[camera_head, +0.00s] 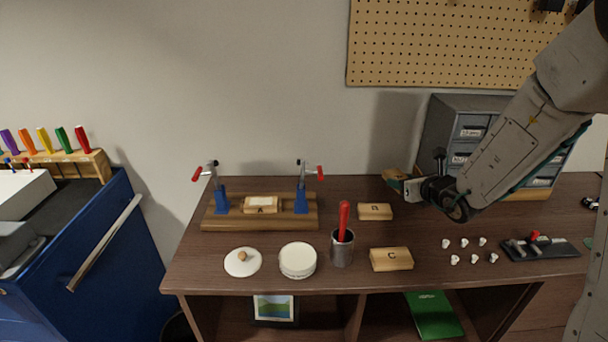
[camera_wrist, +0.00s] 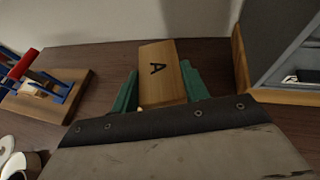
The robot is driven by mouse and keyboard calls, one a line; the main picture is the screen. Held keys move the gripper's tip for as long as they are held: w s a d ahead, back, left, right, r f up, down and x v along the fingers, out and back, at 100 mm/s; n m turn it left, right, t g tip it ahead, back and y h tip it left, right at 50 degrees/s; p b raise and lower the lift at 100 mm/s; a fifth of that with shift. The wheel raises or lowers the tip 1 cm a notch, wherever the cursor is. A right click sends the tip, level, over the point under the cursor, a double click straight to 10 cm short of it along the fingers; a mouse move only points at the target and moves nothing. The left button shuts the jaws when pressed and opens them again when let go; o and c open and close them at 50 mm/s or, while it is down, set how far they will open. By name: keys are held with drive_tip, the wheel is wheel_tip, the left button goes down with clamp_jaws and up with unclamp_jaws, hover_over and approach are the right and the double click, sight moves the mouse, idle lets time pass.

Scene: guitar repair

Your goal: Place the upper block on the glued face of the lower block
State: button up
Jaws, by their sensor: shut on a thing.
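My gripper (camera_wrist: 160,92) is shut on a wooden block marked A (camera_wrist: 160,72), with a green finger on each side of it in the wrist view. In the head view block A (camera_head: 394,175) shows at the gripper's tip, at the back right of the table. The lower block (camera_head: 261,204) lies on a wooden clamp base (camera_head: 260,224) at the left, with a pale top face. Blue clamps with red handles stand on both sides of it: a left clamp (camera_head: 220,198) and a right clamp (camera_head: 302,198). My gripper is well to the right of the lower block.
Block B (camera_head: 375,211) and block C (camera_head: 391,259) lie on the table. A grey cup with a red-handled tool (camera_head: 342,248), a white jar (camera_head: 298,260) and a lid (camera_head: 242,262) stand in front of the clamps. A grey drawer cabinet (camera_head: 440,130) is behind my arm.

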drive_tip(key=s+a+r+n+g+y, duration=0.2)
drive_tip(key=a+n+y, duration=0.2)
drive_tip(key=a+y, duration=0.15)
drive_tip(key=n+g+y, duration=0.3)
drive_tip(key=n+g, duration=0.3)
hover_over(359, 235)
wheel_tip(359, 235, down, 6)
drive_tip(key=shift+s+r, duration=0.1)
drive_tip(key=shift+r, duration=0.1)
drive_tip(key=shift+f, duration=2.3)
drive_tip(key=shift+f, duration=0.1)
drive_tip(key=o, duration=1)
drive_tip(key=shift+f, duration=0.1)
